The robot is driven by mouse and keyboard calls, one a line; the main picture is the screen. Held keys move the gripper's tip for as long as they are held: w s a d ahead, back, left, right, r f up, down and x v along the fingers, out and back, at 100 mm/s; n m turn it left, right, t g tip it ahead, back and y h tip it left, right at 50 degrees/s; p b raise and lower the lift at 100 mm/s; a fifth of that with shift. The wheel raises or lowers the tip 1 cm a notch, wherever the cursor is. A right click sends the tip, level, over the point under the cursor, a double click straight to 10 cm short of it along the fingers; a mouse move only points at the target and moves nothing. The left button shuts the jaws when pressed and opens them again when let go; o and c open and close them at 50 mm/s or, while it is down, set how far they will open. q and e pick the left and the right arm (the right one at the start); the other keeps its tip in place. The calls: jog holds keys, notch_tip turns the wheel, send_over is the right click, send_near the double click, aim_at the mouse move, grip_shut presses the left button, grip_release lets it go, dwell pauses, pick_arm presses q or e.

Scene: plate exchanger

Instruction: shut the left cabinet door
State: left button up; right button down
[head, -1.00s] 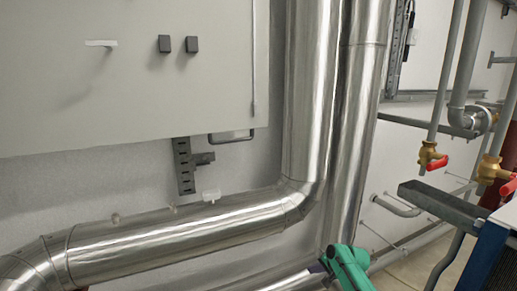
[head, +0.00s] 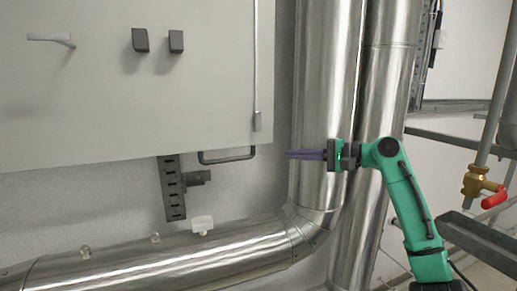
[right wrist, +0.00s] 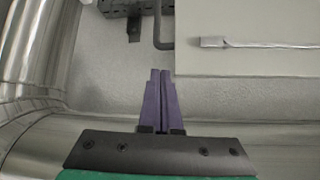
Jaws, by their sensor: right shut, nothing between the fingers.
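A light grey cabinet front (head: 120,100) fills the upper left of the head view, with a pale handle (head: 52,39) and two dark knobs (head: 158,41). I cannot tell how far its door stands open. Its right and lower edges show. My right gripper (head: 290,154) has purple fingers, is shut and empty, and points left, just right of the cabinet's lower right corner. In the right wrist view the shut fingers (right wrist: 160,74) point up, with the grey panel (right wrist: 250,80) to their right. I see no contact. My left gripper is out of view.
Thick shiny vertical pipes (head: 327,110) stand behind my right gripper. A horizontal pipe (head: 180,262) runs below the cabinet. A dark bracket (head: 172,190) and a bent bar (head: 226,158) sit under the cabinet. A brass valve with red handle (head: 480,187) is at right.

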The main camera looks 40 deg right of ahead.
pick_arm(q)
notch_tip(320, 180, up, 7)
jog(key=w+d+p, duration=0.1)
jog(key=p, duration=0.5)
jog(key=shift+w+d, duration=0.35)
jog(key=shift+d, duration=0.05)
pick_arm(e)
jog(key=x, duration=1.2)
jog(key=shift+d+f, duration=0.25)
jog(key=shift+d, duration=0.05)
jog(key=shift+w+f, duration=0.1)
